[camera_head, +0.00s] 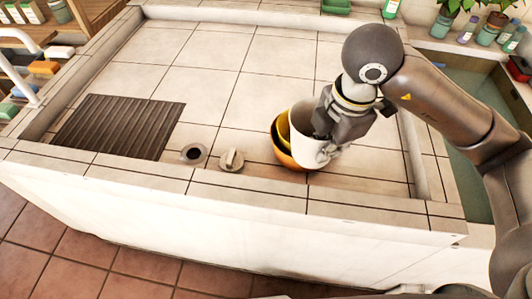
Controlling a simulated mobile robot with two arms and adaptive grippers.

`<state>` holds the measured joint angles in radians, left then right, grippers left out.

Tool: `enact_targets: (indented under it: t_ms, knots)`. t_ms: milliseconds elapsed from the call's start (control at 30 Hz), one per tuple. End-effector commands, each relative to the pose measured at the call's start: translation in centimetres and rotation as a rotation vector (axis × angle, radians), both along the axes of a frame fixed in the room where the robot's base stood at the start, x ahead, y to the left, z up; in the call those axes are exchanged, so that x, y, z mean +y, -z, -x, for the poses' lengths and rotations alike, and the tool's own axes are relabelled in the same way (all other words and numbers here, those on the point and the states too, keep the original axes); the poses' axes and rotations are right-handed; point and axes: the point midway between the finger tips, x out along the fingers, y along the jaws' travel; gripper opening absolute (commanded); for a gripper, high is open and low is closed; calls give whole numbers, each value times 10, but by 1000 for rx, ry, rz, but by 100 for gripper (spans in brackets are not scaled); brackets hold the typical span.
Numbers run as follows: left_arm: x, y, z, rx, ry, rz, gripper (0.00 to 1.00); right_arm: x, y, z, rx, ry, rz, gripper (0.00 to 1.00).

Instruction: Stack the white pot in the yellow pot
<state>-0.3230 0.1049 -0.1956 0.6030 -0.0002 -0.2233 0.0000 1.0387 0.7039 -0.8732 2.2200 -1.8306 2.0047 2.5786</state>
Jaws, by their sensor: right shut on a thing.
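The white pot (304,146) is in the right half of the head view, over the tiled basin floor near its front wall. My right gripper (328,150) is shut on the white pot at its right side. The white pot looks tilted. The yellow pot (283,128) shows behind and to the left of the white pot, mostly hidden by it. I cannot tell how far the white pot is inside the yellow one. My left gripper is not in view.
A dark ribbed mat (118,127) lies at the left. A drain hole (194,153) and a round plug (231,160) lie left of the pots. Raised tiled walls edge the basin. Bottles and plants stand at the top right. The basin's middle is clear.

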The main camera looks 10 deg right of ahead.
Motion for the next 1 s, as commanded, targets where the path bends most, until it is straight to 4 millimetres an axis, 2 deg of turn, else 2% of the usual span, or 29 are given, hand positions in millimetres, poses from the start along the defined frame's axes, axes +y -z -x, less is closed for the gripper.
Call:
enact_targets:
  t_ms: [167, 300, 433, 567, 700, 833, 1000]
  knots:
    - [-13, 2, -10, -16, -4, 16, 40, -5, 5, -20, 5, 22, -3, 0]
    - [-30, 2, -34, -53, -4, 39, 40, -10, 21, -52, 7, 22, -4, 0]
    - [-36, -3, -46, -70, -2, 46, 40, -16, 31, -82, 5, 21, -2, 0]
    - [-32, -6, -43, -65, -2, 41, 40, -21, 54, -105, 7, 20, 0, 0]
    - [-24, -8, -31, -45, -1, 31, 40, -24, 77, -124, 3, 18, -1, 0]
    - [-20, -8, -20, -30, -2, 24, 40, -25, 88, -134, 1, 16, -2, 0]
    - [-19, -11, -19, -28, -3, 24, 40, -27, 101, -141, 4, 16, 0, 0]
